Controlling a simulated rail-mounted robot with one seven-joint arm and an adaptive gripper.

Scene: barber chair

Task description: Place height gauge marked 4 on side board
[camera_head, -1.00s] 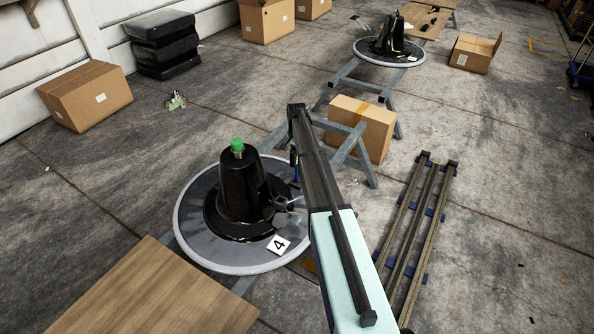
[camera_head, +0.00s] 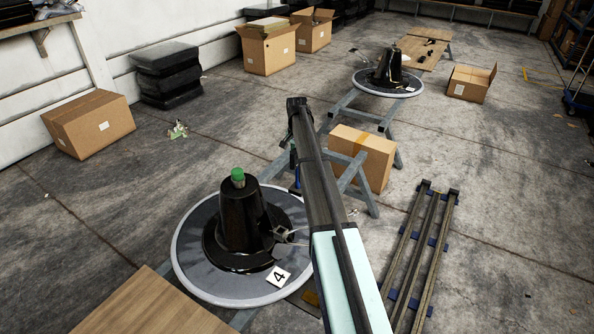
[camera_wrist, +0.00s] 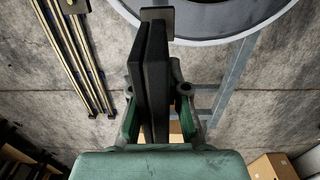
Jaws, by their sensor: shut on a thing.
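A white card marked 4 (camera_head: 279,277) lies on the near round grey base (camera_head: 204,278), by a black cone-shaped body (camera_head: 240,222) with a green top. In the wrist view, my gripper (camera_wrist: 158,92) is shut on a black slab-like thing, likely the height gauge (camera_wrist: 157,55); no mark shows on it. The gauge ends in a wider black piece at the top of the view, over the edge of the round base (camera_wrist: 220,35). In the head view, my arm hides the gripper's fingers. A wooden side board (camera_head: 155,312) lies at the lower left.
A small metal fitting (camera_head: 285,236) sits beside the cone. A cardboard box (camera_head: 365,150) and grey trestle legs (camera_head: 355,175) stand behind my arm. Long dark rails (camera_head: 425,250) lie on the floor at right. A second round base (camera_head: 365,85) is farther back.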

